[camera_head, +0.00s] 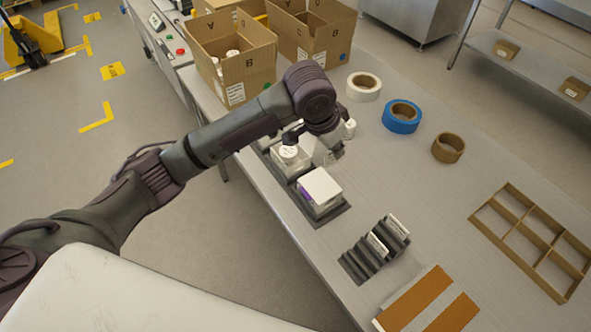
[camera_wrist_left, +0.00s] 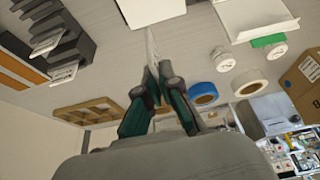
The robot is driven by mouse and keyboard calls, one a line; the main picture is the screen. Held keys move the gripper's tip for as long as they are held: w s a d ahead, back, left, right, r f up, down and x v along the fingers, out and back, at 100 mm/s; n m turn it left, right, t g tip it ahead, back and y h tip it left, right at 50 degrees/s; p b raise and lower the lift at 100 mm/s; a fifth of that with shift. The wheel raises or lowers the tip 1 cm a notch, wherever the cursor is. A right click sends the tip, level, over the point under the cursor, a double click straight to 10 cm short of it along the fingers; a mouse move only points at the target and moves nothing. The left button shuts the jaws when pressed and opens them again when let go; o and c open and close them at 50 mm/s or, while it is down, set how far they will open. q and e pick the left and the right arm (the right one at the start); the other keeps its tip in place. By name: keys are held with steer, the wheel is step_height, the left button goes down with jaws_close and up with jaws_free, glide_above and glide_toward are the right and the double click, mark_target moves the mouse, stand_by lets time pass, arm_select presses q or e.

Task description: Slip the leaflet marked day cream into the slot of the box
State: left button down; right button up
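My left gripper (camera_head: 330,150) is over the boxes on the table. In the left wrist view its fingers (camera_wrist_left: 152,75) are closed together on a thin pale leaflet (camera_wrist_left: 151,45), seen nearly edge-on. The leaflet points towards a white box (camera_wrist_left: 150,12) at the top of that view; I cannot tell whether they touch, and no slot or marking is readable. In the head view an open box with a white jar (camera_head: 289,153) stands left of the gripper, and a white-topped box (camera_head: 321,186) stands in front. My right gripper is not in view.
A dark stepped rack (camera_head: 362,262) holds two leaflets (camera_head: 397,228) (camera_head: 377,245). Tape rolls (camera_head: 402,117), a cardboard divider (camera_head: 505,212) and cardboard cartons (camera_head: 234,62) stand around. The table between the rack and tape rolls is clear.

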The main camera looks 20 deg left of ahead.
arm_select(q)
steer(key=w+a+f+p, duration=0.1)
steer(key=a+f, duration=0.2)
steer(key=w+a+f, duration=0.2)
steer(key=a+f, duration=0.1)
steer(key=a, duration=0.1)
steer(key=w+a+f+p, duration=0.1)
steer(key=a+f, duration=0.2)
steer(key=f, duration=0.1)
steer(key=shift+w+a+p, duration=0.15)
steer(key=shift+w+p, duration=0.1)
steer(key=shift+p, duration=0.05)
steer(key=shift+f, duration=0.35)
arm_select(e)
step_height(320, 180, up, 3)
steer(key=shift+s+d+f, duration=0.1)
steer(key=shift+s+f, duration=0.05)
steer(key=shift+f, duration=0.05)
arm_select(q)
steer(key=shift+f, duration=0.15)
steer(key=shift+f, duration=0.45)
steer(key=shift+s, duration=0.1)
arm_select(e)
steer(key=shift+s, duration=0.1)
